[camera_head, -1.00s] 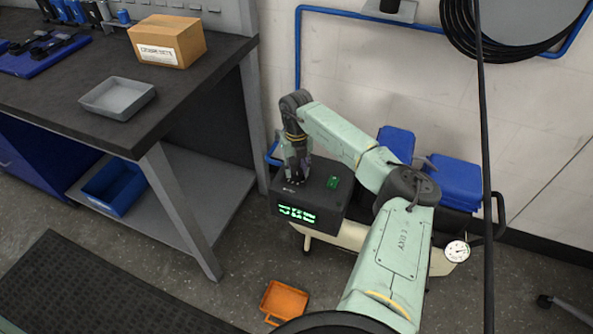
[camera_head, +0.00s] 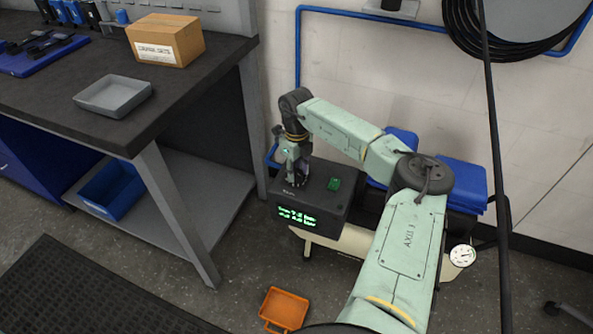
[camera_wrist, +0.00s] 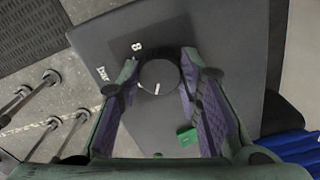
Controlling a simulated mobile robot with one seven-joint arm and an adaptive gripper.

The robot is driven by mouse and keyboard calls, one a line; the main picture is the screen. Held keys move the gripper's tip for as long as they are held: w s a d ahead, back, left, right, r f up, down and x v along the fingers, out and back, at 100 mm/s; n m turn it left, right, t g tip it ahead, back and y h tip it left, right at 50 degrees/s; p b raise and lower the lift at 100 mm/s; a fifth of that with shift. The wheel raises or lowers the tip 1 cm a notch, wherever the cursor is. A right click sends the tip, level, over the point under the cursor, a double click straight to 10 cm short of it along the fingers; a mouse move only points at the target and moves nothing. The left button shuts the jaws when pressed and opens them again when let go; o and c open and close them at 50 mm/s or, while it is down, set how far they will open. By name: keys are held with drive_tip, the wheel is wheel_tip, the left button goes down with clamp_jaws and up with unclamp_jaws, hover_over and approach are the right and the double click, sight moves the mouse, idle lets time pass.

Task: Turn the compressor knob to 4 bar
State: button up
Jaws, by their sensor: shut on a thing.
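The compressor's dark control box (camera_head: 275,208) stands low beside the workbench, with green text on its front display that I cannot read surely. Its round black knob (camera_wrist: 158,77) shows in the wrist view with a white line on it pointing to the lower edge of the picture. A white 8 and a small label are printed on the panel near it. My gripper (camera_head: 297,184) points down at the box top and is shut on the knob, one finger on each side (camera_wrist: 160,72). In the head view the gripper hides the knob.
A green switch (camera_head: 335,184) sits on the box top, close to my gripper. A round gauge (camera_head: 462,255) is at the right. The workbench (camera_head: 150,115) stands to the left and an orange tray (camera_head: 286,308) lies on the floor.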

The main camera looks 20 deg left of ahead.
sight(296, 172)
idle(0.3)
drive_tip(key=o, duration=1.2)
drive_tip(key=shift+c, duration=0.2)
wheel_tip(296, 172, up, 12)
